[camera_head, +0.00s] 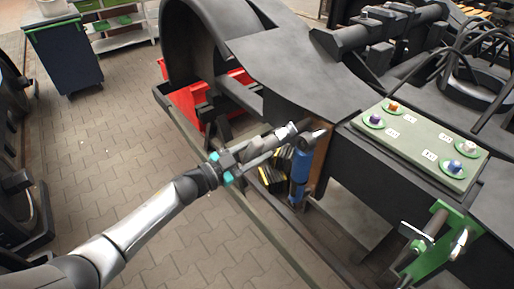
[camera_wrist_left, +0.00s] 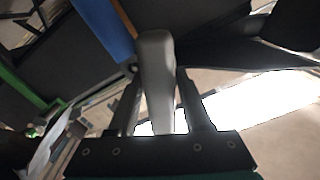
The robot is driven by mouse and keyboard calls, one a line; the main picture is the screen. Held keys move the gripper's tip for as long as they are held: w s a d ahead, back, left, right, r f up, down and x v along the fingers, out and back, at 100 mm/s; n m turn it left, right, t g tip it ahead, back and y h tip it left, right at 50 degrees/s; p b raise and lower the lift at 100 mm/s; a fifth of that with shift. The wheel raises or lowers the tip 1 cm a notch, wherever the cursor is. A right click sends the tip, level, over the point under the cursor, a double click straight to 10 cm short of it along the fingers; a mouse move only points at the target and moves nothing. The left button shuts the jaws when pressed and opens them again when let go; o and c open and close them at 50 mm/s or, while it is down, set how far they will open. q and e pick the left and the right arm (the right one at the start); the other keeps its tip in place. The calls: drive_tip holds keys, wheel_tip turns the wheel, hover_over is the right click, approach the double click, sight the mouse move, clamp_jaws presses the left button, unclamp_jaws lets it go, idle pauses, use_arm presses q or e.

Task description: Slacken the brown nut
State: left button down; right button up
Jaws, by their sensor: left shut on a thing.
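The brown nut (camera_head: 393,106) looks orange-brown and sits on a round green base at the far left corner of the pale green panel (camera_head: 425,140). My left gripper (camera_head: 290,133) is to the left of the panel and well apart from the nut. It is shut on a grey bar-like part (camera_wrist_left: 156,75), seen between its fingers in the left wrist view. My right gripper is out of view.
A green bracket with levers (camera_head: 437,243) stands at the front right. Dark bogie frame beams and a red container (camera_head: 188,105) lie near my arm. The paved floor at left is open.

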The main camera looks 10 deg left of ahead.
use_arm(q)
drive_tip(key=shift+r, duration=0.1)
drive_tip(key=shift+p+v, duration=1.1)
drive_tip(key=shift+v, duration=1.9)
